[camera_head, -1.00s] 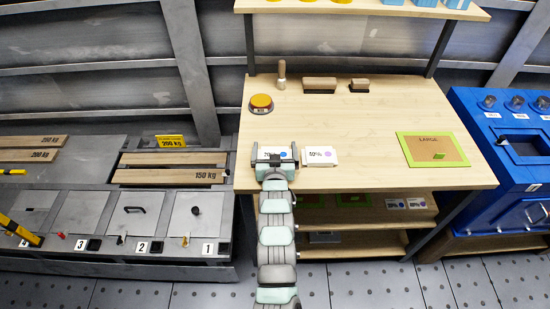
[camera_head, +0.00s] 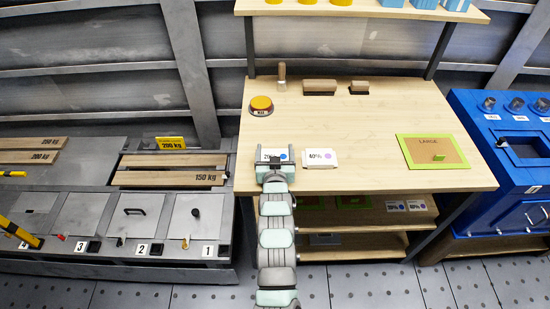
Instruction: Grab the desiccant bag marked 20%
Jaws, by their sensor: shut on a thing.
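The white desiccant bag marked 20% (camera_head: 272,153), with a blue dot, is at the front edge of the wooden workbench. My gripper (camera_head: 274,157) is shut on this bag from the front, with a finger at each side. The bag's lower part is hidden behind the gripper. Whether the bag touches the bench top is hard to tell. A second white bag marked 40% (camera_head: 320,158), with a purple dot, lies just to the right, apart from the gripper.
The workbench (camera_head: 370,120) is mostly clear in the middle. It carries an orange button (camera_head: 261,105), wooden blocks (camera_head: 320,86) at the back and a green-framed LARGE panel (camera_head: 432,151) at right. A blue machine (camera_head: 510,170) stands at right.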

